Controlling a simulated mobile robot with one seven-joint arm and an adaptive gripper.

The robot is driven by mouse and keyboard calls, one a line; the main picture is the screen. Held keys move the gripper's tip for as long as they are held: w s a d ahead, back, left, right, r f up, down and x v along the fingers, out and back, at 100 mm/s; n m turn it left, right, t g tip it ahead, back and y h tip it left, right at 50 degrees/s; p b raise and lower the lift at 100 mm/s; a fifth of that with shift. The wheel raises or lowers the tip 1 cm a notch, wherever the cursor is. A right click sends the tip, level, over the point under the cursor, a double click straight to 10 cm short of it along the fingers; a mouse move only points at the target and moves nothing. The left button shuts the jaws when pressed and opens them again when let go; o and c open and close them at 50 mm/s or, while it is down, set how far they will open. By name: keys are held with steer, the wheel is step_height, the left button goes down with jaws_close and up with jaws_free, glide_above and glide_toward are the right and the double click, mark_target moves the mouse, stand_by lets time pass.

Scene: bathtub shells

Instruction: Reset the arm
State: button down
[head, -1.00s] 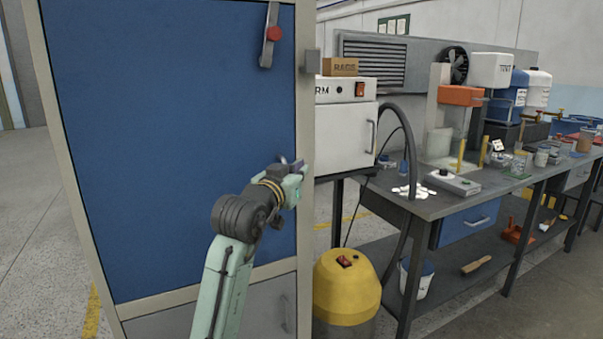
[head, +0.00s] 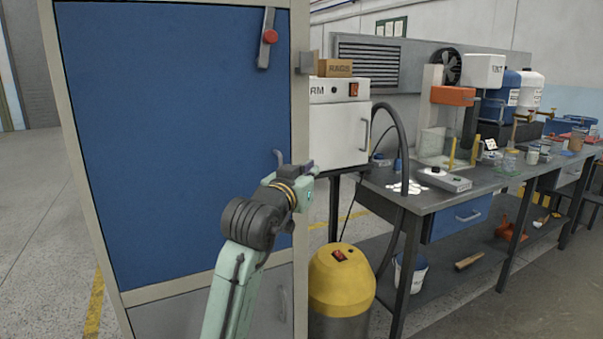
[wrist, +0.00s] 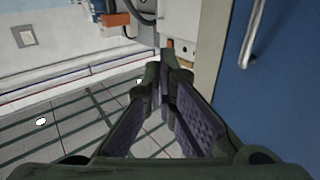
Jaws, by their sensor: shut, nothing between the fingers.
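My arm rises from the bottom of the head view, with my gripper (head: 308,170) in front of the right edge of the blue cabinet. In the wrist view the fingers of my gripper (wrist: 165,75) come together at their tips, with nothing held between them. The blue cabinet door (head: 170,130) is closed in its pale frame. Its bar handle shows at the right in the wrist view (wrist: 252,35), apart from the fingers.
A white box oven (head: 338,130) stands right of the cabinet, with a yellow-topped canister (head: 340,275) below it. A grey workbench (head: 410,205) with several items runs along the right. Open floor (head: 30,200) lies left of the cabinet.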

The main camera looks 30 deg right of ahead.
steer(key=s+b, duration=0.1)
steer(key=s, duration=0.5)
steer(key=shift+s+a+f, duration=0.15)
steer(key=shift+a+f, duration=0.05)
steer(key=shift+f, duration=0.15)
